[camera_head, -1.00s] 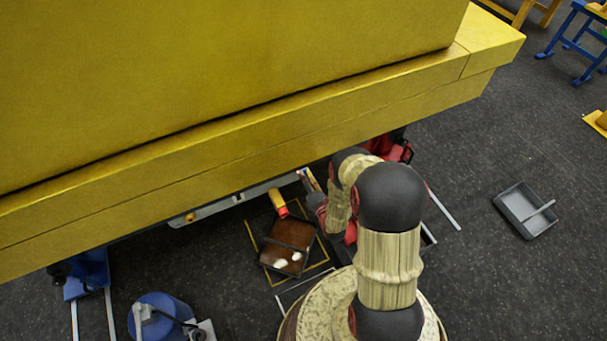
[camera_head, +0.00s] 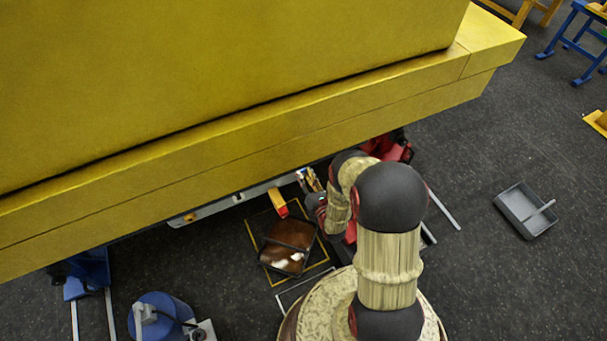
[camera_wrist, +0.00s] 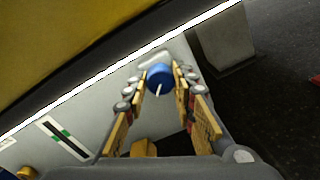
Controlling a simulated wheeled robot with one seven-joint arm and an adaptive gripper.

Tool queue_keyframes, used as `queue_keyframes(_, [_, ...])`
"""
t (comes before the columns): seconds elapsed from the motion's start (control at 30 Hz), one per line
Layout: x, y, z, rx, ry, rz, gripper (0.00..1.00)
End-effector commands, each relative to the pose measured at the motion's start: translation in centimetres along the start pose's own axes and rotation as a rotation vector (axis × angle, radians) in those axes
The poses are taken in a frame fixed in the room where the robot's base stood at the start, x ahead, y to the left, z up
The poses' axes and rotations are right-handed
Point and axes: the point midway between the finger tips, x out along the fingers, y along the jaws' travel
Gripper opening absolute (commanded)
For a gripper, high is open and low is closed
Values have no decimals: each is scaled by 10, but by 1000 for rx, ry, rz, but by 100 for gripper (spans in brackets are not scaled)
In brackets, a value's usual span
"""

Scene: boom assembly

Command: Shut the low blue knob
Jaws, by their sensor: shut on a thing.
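The blue knob (camera_wrist: 160,75) shows in the wrist view on a light grey panel under the yellow boom. It is round, with a pale pointer line on its face. My gripper (camera_wrist: 160,82) has its two fingers on either side of the knob and is shut on it. In the head view my gripper (camera_head: 309,180) is at the lower edge of the boom, partly hidden by my arm, and the knob cannot be made out there.
The large yellow boom (camera_head: 230,80) overhangs the panel. Below stands a dark tray (camera_head: 287,247) with brown contents. A yellow-and-red object (camera_head: 278,203) is beside it. A grey tray (camera_head: 525,210) lies on open floor to the right. A blue drum (camera_head: 160,315) stands at lower left.

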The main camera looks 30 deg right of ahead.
Motion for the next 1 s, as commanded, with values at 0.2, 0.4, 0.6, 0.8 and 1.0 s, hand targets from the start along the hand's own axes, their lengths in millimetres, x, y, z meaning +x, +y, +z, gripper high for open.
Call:
queue_keyframes(0.2, [-1, 0, -2, -1, 5, -2, 1])
queue_keyframes(0.4, [-1, 0, -2, 0, 5, -2, 31])
queue_keyframes(0.6, [-1, 0, -1, -1, 2, -1, 42])
queue_keyframes(0.8, [0, 0, -1, -1, 1, -1, 45])
queue_keyframes(1.0, [-3, 0, 0, 0, 1, -1, 45])
